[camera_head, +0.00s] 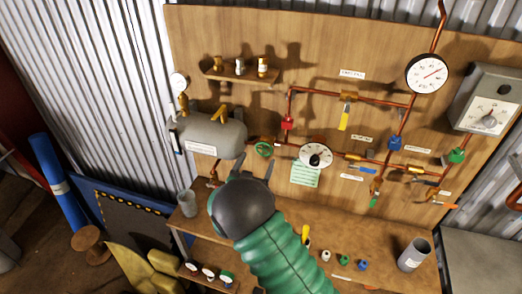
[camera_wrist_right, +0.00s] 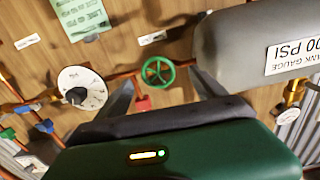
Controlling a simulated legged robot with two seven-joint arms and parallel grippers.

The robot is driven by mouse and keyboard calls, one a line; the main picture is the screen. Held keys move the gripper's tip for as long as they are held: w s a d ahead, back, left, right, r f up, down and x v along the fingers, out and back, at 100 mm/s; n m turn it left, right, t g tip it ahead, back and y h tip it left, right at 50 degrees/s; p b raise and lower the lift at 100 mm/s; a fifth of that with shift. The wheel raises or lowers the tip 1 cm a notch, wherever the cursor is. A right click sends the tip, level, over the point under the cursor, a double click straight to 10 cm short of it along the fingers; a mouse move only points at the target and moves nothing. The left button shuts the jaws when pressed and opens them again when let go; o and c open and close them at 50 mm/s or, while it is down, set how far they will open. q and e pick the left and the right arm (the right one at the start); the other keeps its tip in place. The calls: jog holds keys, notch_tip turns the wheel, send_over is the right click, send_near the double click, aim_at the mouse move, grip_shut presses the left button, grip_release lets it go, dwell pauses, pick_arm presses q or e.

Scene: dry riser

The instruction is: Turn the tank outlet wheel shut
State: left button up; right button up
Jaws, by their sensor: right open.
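The tank outlet wheel is a small green handwheel (camera_head: 264,149) on the copper pipe just right of the grey tank (camera_head: 212,137). In the right wrist view the green wheel (camera_wrist_right: 158,72) shows whole, with its spokes, beyond and between the fingertips. My right gripper (camera_head: 253,168) is open and empty, its fingers pointing up toward the wheel from below. It looks apart from the wheel; the exact gap is hard to tell. In the wrist view my right gripper (camera_wrist_right: 162,85) has its two dark fingers spread. My left gripper is not in view.
The tank (camera_wrist_right: 255,40) is close to one finger in the wrist view. A bench (camera_head: 300,225) with small loose parts and a grey cup (camera_head: 413,255) lies below the board.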

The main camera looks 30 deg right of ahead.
aim_at(263, 151)
jog(key=x, duration=0.3)
jog(key=shift+a+r+p, duration=0.1)
jog(key=shift+r+p, duration=0.1)
jog(key=shift+p, duration=0.15)
jog(key=shift+w+d+f, duration=0.1)
jog(key=shift+d, duration=0.7)
jog(key=shift+w+f, duration=0.1)
jog(key=c, duration=0.4)
jog(key=shift+a, duration=0.15)
jog(key=c, duration=0.9)
